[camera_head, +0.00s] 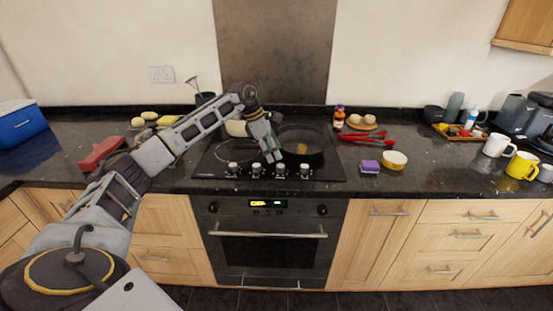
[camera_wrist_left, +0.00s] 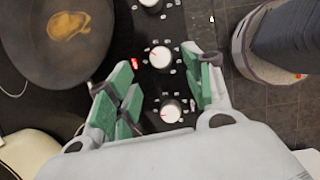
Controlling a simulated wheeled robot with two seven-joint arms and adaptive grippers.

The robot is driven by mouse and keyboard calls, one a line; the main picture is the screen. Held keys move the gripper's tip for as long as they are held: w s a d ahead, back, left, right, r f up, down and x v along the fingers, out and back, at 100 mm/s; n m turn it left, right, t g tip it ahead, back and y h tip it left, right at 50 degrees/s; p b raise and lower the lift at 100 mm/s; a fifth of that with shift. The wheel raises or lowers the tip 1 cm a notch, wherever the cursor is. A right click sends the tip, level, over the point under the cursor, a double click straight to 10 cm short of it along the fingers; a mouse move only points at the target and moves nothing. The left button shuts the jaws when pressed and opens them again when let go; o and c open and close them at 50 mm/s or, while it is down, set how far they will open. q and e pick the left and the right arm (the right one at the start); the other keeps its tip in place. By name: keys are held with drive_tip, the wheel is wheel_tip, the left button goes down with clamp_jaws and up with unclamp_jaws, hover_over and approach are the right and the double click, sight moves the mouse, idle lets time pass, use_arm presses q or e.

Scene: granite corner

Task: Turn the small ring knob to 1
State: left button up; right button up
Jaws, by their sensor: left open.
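A row of several pale knobs runs along the front of the black hob in the head view, among them one knob (camera_head: 256,168) and another to its right (camera_head: 280,170). I cannot tell from the marks which is the small ring's knob. My left gripper (camera_head: 273,157) is above the hob just behind these two knobs. In the left wrist view, my left gripper (camera_wrist_left: 165,70) is open with green pads apart. One knob (camera_wrist_left: 160,55) shows between the fingertips and another (camera_wrist_left: 170,111) shows between the fingers. No contact is clear. My right gripper is not in view.
A dark frying pan with food (camera_wrist_left: 75,35) is close beside the left gripper; it also shows in the head view (camera_head: 318,151). A pale pot (camera_head: 236,128) stands behind the gripper.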

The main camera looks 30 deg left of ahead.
use_arm(q)
drive_tip(key=shift+v, duration=2.85)
